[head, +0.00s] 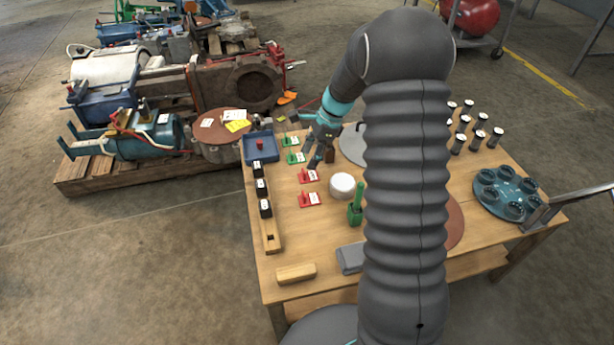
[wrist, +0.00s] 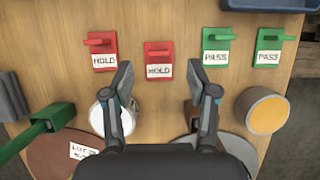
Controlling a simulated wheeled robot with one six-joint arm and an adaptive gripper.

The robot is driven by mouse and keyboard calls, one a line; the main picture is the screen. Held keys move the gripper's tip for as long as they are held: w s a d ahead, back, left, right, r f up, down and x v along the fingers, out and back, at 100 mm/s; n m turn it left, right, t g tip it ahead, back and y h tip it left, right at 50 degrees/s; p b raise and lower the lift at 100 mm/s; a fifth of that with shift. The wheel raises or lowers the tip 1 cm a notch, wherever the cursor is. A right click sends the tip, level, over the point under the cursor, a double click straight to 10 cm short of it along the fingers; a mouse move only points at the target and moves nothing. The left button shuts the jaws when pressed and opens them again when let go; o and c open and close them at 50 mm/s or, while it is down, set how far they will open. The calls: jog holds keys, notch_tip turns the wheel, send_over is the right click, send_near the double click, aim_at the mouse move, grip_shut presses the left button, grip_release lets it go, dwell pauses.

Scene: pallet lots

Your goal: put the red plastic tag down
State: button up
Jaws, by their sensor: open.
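Two red plastic tags marked HOLD lie flat on the wooden table. The nearer-to-gripper one (wrist: 158,62) (head: 308,175) lies just beyond my gripper's fingertips, centred between them in the wrist view. The other red tag (wrist: 104,50) (head: 309,199) lies to its left in the wrist view. My gripper (wrist: 157,85) (head: 318,158) is open, with its fingers spread and nothing between them. It shows small and partly dark in the head view. Two green PASS tags (wrist: 216,48) (wrist: 269,48) lie to the right of the red ones in the wrist view.
A white round container (head: 342,186) and a green holder (head: 356,214) stand close by. A blue tray (head: 261,150) and a wooden rack with black-and-white pieces (head: 271,237) line the table's left side. A yellow-topped cylinder (wrist: 262,110) stands right of my gripper.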

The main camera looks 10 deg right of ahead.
aim_at(306, 177)
jog(key=shift+d+x, duration=0.15)
jog(key=shift+x, duration=1.15)
jog(key=shift+d+x, duration=0.1)
jog(key=shift+x, duration=1.2)
jog(key=shift+s, duration=0.1)
grip_shut()
notch_tip(306, 177, up, 4)
jog(key=w+a+r, duration=0.3)
jog(key=w+r, duration=0.3)
jog(key=w, duration=0.4)
jog(key=shift+w+a+r+p, duration=0.3)
jog(key=shift+w+r, duration=0.05)
jog(key=shift+r, duration=0.05)
